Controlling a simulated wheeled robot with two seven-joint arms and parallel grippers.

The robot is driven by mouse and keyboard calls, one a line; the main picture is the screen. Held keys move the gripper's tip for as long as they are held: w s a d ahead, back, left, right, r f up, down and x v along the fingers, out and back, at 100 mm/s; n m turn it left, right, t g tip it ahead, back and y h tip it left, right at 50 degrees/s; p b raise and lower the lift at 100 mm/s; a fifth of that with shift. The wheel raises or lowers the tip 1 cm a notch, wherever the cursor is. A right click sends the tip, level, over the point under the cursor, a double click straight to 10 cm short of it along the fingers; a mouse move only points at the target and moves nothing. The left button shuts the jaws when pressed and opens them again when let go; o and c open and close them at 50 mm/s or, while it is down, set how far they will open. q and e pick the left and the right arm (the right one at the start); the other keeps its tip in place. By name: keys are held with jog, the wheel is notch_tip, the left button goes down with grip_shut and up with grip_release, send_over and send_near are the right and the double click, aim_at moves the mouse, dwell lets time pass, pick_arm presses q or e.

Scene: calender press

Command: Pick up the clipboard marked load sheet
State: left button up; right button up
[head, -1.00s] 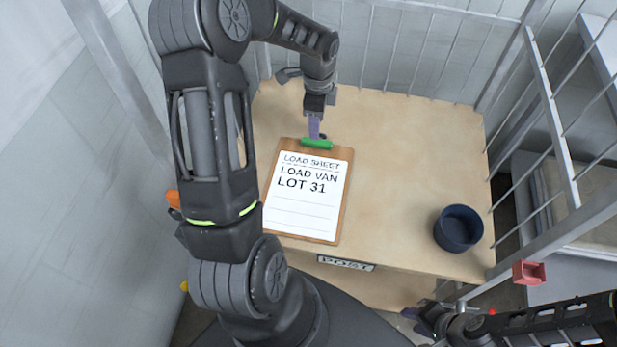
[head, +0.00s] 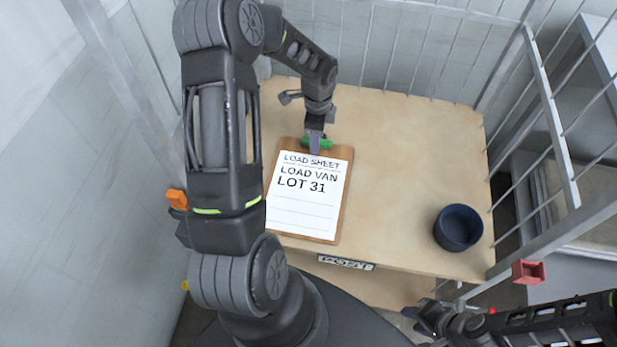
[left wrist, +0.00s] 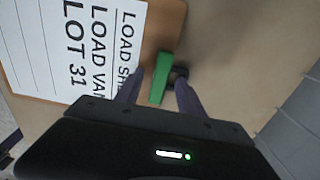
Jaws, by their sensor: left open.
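The clipboard (head: 304,237) lies flat on the wooden table, with a white sheet reading "LOAD SHEET, LOAD VAN, LOT 31". Its green clip (head: 327,143) is at the far end, partly hidden by my left gripper (head: 315,147). In the left wrist view the clipboard (left wrist: 164,22) is at the upper left, and the green clip (left wrist: 161,78) lies between the two fingers of my open left gripper (left wrist: 158,84). I cannot tell whether the fingers touch the clip. My right gripper (head: 425,322) is at the lower right, away from the clipboard; its jaws are too small and dark to read.
A dark blue round bowl (head: 458,228) stands at the table's right front. The table (head: 400,150) is otherwise clear. A "POST" label (head: 346,262) is on its front edge. Metal bars stand behind and to the right, with a red box-like part (head: 528,272) on the right rail.

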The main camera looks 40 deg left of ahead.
pick_arm(q)
jog(key=shift+f, duration=0.15)
dwell(0.7)
jog(key=shift+c, duration=0.3)
grip_shut()
